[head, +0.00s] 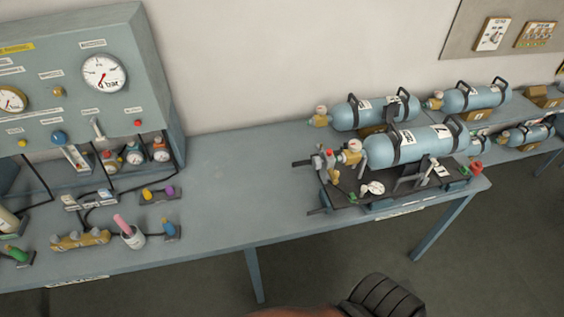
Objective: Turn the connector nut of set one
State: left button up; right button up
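Breathing sets with blue-grey cylinders lie at the right. The nearest breathing set (412,145) lies on a dark frame (345,197) at the table's front right, its label too small to read surely. A brass fitting (352,152) sits at its left end, beside a small red part (329,153); I cannot make out the connector nut separately. Two more sets, one at the back (376,110) and one at the back right (478,96), have brass fittings at their left ends. I cannot tell which is set one. Neither of my grippers is in view.
A grey test panel (75,75) with gauges stands at the left. Before it are hoses, small coloured parts, a brass block (80,240) and a cup (132,237). The table (245,190) is clear between the panel and the nearest set. Another set (527,133) lies far right.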

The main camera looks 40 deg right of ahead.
aim_at(316, 163)
jog(key=i, duration=0.7)
jog(key=z, duration=2.5)
